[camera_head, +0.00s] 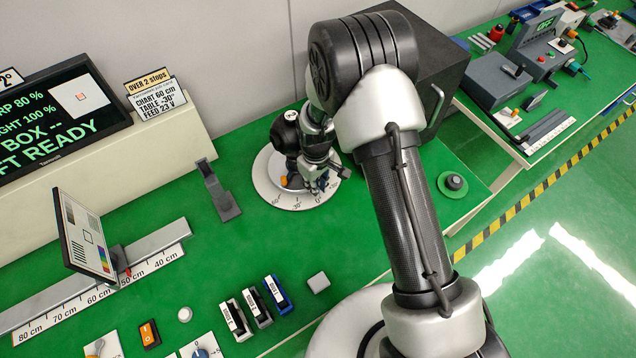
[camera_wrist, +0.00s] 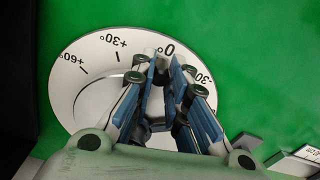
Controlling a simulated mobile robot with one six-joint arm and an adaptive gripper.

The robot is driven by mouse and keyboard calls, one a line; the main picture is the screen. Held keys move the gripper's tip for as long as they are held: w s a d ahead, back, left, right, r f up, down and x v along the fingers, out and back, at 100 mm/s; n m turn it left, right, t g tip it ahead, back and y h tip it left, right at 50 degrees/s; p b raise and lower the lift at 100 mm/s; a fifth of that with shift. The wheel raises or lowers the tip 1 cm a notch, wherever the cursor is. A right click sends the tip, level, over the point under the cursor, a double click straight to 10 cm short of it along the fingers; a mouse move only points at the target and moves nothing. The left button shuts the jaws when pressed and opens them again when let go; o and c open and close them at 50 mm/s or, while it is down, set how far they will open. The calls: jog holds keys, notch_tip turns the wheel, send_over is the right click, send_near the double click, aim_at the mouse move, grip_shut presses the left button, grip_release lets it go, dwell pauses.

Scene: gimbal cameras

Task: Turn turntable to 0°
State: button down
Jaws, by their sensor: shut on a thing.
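The turntable (camera_head: 268,178) is a white disc with a degree scale on the green bench. In the wrist view the turntable (camera_wrist: 68,100) shows marks +60°, +30°, 0° and -30° along its rim. My gripper (camera_head: 319,184) is down at the disc's near right side. In the wrist view my gripper (camera_wrist: 163,66) has its fingertips close together just below the 0° mark. It is shut on a part of the turntable, which the fingers mostly hide. An orange part shows beside the gripper in the head view. The turntable's pointer cannot be made out.
A dark box with a handle (camera_head: 438,100) stands right behind my arm. A grey bracket (camera_head: 217,190) stands left of the turntable. A chart panel (camera_head: 85,235) stands on a rail.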

jog(key=shift+a, duration=0.1)
dwell(0.3)
jog(key=c, duration=1.5)
grip_release()
jog(key=shift+c, duration=0.2)
notch_tip(320, 180, up, 12)
jog(key=shift+r, duration=0.1)
